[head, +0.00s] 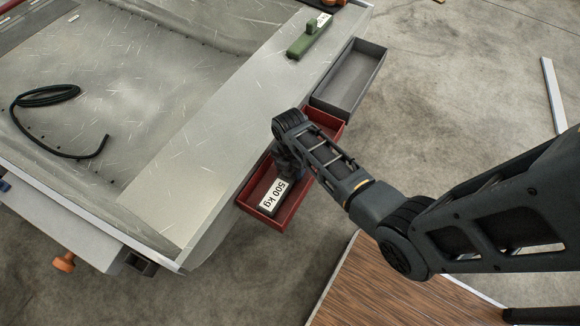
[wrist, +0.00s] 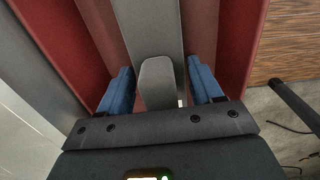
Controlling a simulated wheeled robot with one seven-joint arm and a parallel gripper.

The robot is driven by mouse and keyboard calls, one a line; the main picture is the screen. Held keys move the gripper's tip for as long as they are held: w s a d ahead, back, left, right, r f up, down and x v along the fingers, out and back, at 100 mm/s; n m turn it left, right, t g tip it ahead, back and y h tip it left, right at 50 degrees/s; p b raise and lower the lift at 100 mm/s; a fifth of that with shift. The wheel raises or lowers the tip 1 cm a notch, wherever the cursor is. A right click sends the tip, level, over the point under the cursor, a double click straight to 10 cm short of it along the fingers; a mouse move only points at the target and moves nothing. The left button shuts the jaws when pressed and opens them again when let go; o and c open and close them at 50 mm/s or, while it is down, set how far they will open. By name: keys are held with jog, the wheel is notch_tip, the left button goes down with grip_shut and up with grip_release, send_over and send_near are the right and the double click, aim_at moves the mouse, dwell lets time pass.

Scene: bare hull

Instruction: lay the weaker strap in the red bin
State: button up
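The red bin (head: 296,203) hangs along the right edge of the metal hull. A grey strap (wrist: 148,25) with a white "500 kg" label (head: 273,196) lies inside it. A green strap (head: 307,42) lies on the hull's ledge farther back; its label is too small to read. My gripper (head: 286,160) reaches down into the red bin, over the grey strap. In the wrist view its blue fingers (wrist: 159,72) stand apart on either side of the strap's raised grey block, with a gap showing beside it. My wrist hides part of the strap in the head view.
A dark grey bin (head: 350,77) adjoins the red bin's far end and looks empty. A coiled dark cable (head: 48,97) lies in the hull's hollow. A wooden board (head: 375,285) is at the lower right. An orange-black item (head: 326,4) sits at the top edge.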

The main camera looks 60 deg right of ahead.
jog(key=shift+o, duration=1.4)
jog(key=shift+r, duration=0.1)
notch_tip(320, 180, up, 12)
jog(key=shift+r+p, duration=0.1)
jog(key=shift+p, duration=0.55)
jog(key=s+a+r+m+t+h, duration=0.1)
jog(key=s+a+r+m+t, duration=0.1)
jog(key=s+a+m+t, duration=0.8)
jog(key=s+a+r+m+t, duration=0.1)
jog(key=s+r, duration=0.3)
jog(key=r, duration=0.4)
jog(key=s+a+r+m+t, duration=0.2)
jog(key=s+a+r+m, duration=0.1)
jog(key=r, duration=0.5)
jog(key=s+a+r+m+t+y, duration=0.1)
jog(key=s+a+r+m+t, duration=0.1)
jog(key=s+r+m, duration=0.2)
notch_tip(320, 180, up, 4)
jog(key=shift+s+r, duration=0.15)
jog(key=shift+s, duration=1.1)
